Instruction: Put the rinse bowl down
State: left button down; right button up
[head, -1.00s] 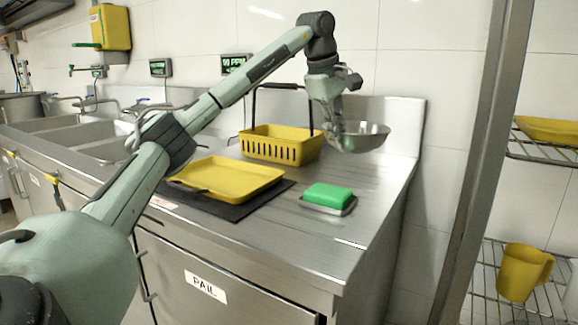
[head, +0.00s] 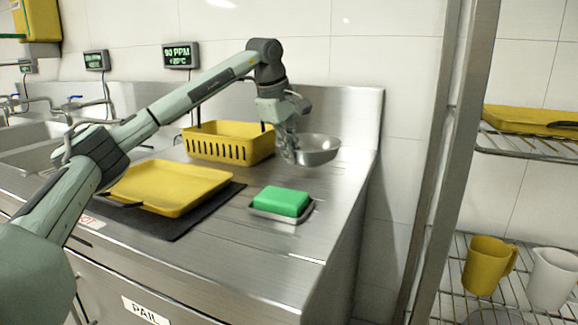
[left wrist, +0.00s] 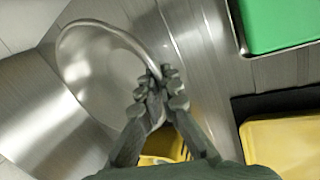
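The rinse bowl (head: 318,151) is a shiny round metal bowl at the back right of the steel counter (head: 335,190), right of the yellow basket. My left gripper (head: 290,152) is shut on its near-left rim. In the left wrist view my fingers (left wrist: 158,82) pinch the rim of the bowl (left wrist: 95,60), whose hollow shows empty. The bowl looks roughly level and low over the counter; I cannot tell whether its underside touches. My right gripper is in neither view.
A yellow basket (head: 230,143) stands left of the bowl. A yellow tray (head: 170,186) lies on a black mat (head: 190,222). A green block (head: 281,201) sits on a small metal dish in front. Behind is a steel backsplash (head: 352,108); a wire rack (head: 535,148) stands right.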

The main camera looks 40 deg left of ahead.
pick_arm(q)
jog(key=shift+f, duration=1.5)
jog(key=shift+f, duration=0.1)
jog(key=c, duration=1.7)
grip_release()
jog(key=v, duration=1.2)
